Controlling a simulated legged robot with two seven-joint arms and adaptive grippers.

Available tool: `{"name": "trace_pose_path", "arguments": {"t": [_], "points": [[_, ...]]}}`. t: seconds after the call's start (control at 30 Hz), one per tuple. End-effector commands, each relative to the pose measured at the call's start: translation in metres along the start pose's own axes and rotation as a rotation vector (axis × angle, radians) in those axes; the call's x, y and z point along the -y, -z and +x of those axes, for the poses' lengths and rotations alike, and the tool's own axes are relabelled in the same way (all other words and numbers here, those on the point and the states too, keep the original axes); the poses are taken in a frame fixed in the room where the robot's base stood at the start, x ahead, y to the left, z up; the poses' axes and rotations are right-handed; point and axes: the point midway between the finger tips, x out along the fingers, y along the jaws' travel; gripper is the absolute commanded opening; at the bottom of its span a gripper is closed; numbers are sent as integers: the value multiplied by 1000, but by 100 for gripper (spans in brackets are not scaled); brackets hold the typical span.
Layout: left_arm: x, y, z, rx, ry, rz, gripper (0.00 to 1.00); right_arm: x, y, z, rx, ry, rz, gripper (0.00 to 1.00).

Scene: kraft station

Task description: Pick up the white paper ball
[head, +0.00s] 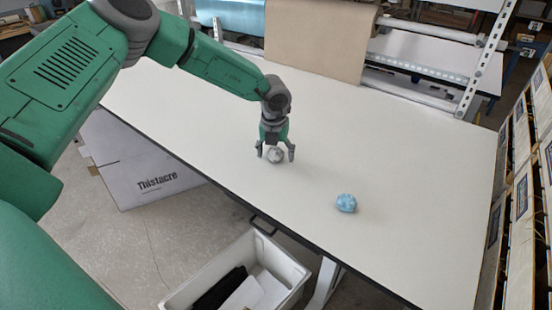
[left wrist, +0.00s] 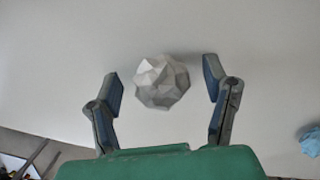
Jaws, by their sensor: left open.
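The white paper ball (head: 275,156) is a crumpled, faceted ball on the pale table, near its front edge. In the left wrist view the ball (left wrist: 162,81) lies between the two fingers, with a gap on both sides. My left gripper (head: 275,155) points down over the ball, open, with one finger to each side. In the left wrist view the open gripper (left wrist: 166,88) shows both blue-grey fingers clear of the ball. My right gripper is not in view.
A blue crumpled ball (head: 346,203) lies on the table (head: 420,190) to the right; it also shows in the left wrist view (left wrist: 311,141). A white bin (head: 178,299) with dark and white items stands below the front edge. A Thistacre box (head: 135,178) is on the floor. Brown paper (head: 318,45) hangs behind.

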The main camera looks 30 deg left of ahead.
Motion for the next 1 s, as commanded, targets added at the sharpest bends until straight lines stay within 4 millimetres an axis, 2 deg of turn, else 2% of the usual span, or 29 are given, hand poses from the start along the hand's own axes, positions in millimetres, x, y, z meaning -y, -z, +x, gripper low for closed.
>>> {"name": "trace_pose_path", "arguments": {"t": [0.03, 0.13, 0.17, 0.57, 0.87, 1.0], "points": [[0, 0, -1, 0, 0, 0, 69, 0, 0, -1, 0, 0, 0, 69], [0, 0, 0, 0, 0, 0, 37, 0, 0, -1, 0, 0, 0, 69], [0, 0, 0, -1, 0, 0, 32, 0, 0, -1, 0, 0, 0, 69], [0, -1, -5, -1, 0, 0, 32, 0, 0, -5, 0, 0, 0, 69], [0, -8, -55, 0, 1, -1, 32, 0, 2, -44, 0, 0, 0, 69], [0, -12, -77, 2, 2, 0, 32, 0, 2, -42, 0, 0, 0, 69]]}}
